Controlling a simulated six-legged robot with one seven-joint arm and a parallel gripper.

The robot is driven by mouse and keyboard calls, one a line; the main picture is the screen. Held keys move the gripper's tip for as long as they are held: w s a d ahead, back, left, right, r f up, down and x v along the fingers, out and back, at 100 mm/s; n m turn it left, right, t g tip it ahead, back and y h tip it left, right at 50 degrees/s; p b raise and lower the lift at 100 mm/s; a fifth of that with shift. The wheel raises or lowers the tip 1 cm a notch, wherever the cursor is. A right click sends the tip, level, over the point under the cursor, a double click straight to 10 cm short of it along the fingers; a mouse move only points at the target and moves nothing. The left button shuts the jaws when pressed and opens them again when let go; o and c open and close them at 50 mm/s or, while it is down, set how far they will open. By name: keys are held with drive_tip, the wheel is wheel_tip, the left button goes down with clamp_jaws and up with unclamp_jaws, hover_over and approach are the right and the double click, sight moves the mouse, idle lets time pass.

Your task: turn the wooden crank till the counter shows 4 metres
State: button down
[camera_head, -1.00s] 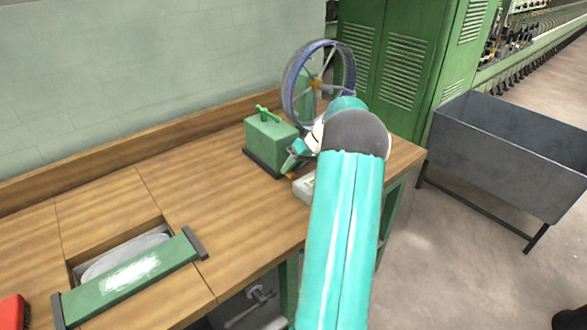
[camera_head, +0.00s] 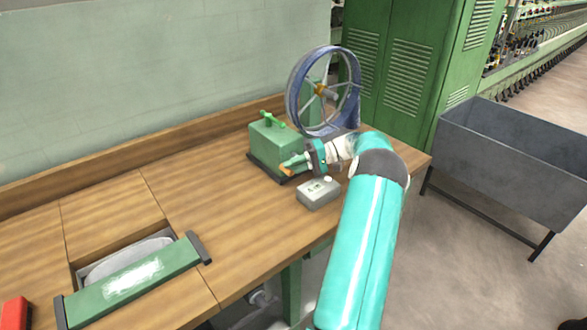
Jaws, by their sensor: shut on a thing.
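A green box (camera_head: 272,140) with a green handle on top stands on the wooden bench. Behind it to the right is a large spoked blue-grey wheel (camera_head: 318,118). My gripper (camera_head: 287,170) is at the box's front right side, shut on a small orange-brown piece that appears to be the wooden crank; my fingers hide most of it. A small grey box (camera_head: 318,193) with a pale display and a knob sits on the bench just in front of my gripper. It may be the counter; its reading is too small to make out.
A green bar (camera_head: 130,280) lies across a recess in the bench at the lower left, with a red object (camera_head: 14,313) beside it. The bench between is clear. A grey metal trough (camera_head: 515,160) and green cabinets (camera_head: 405,70) stand to the right.

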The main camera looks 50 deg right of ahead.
drive_tip(key=shift+r+y, duration=0.1)
drive_tip(key=shift+y, duration=0.2)
drive_tip(key=c, duration=1.3)
unclamp_jaws()
drive_tip(key=shift+d, duration=0.1)
